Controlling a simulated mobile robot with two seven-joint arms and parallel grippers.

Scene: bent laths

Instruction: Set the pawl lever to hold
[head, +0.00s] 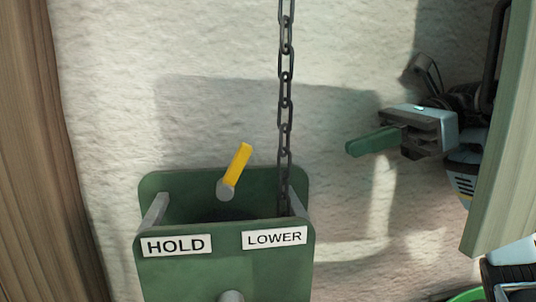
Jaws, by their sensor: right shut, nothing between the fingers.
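The pawl lever (237,165) has a yellow handle on a grey round pivot (226,190). It stands at the back of a green housing and leans up and to the right, toward the LOWER side. On the front plate, the HOLD label (176,245) is at left and the LOWER label (275,237) at right. My right gripper (354,148) is to the right of the lever, clearly apart from it. Its green fingers are shut and empty, pointing left. My left gripper is not in view.
A dark chain (285,100) hangs into the housing (215,272), between the lever and my right gripper. A pale rough wall (160,50) is behind. A brown wooden post (30,150) stands at left, a green board (505,130) at right.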

